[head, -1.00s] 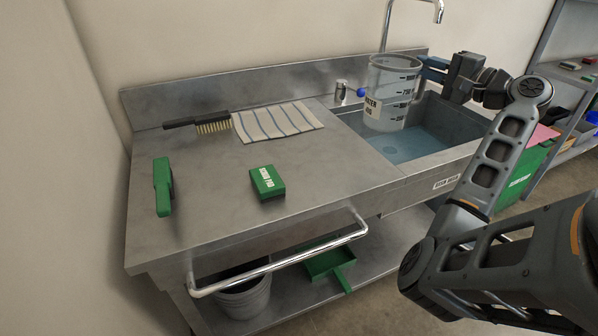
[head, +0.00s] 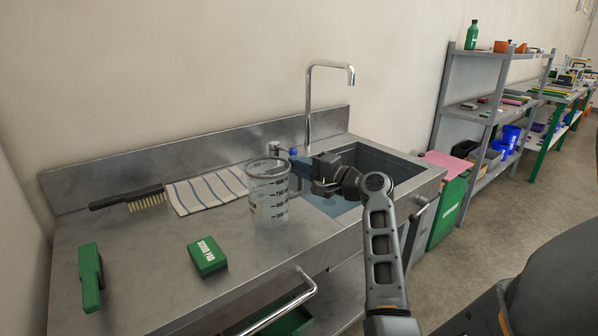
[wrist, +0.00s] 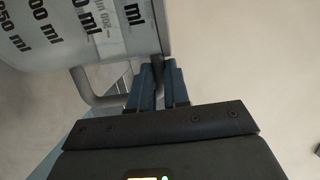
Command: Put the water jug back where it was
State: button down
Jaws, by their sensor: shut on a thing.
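The water jug (head: 269,192) is a clear cylinder with dark volume marks, upright over the steel counter (head: 180,290) just left of the sink. Whether its base touches the counter I cannot tell. My gripper (head: 303,166) is at the jug's right side, shut on its handle. In the wrist view the jug (wrist: 85,28) fills the upper left with its ml marks, and the blue fingers of my gripper (wrist: 157,82) close on the grey handle (wrist: 85,90).
The sink (head: 375,162) with its tall tap (head: 309,100) lies right of the jug. Left of it are a striped cloth (head: 205,190), a wire brush (head: 145,200), a green scrub pad box (head: 207,257) and a green-handled tool (head: 91,277). The counter's front middle is clear.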

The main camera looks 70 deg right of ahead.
jog(key=shift+f, duration=0.7)
jog(key=shift+f, duration=0.15)
jog(key=c, duration=1.1)
grip_release()
jog(key=b+v, duration=0.1)
jog(key=v, duration=1.1)
jog(key=shift+r+b, duration=0.2)
jog(key=shift+b, duration=0.1)
jog(key=shift+f, duration=0.1)
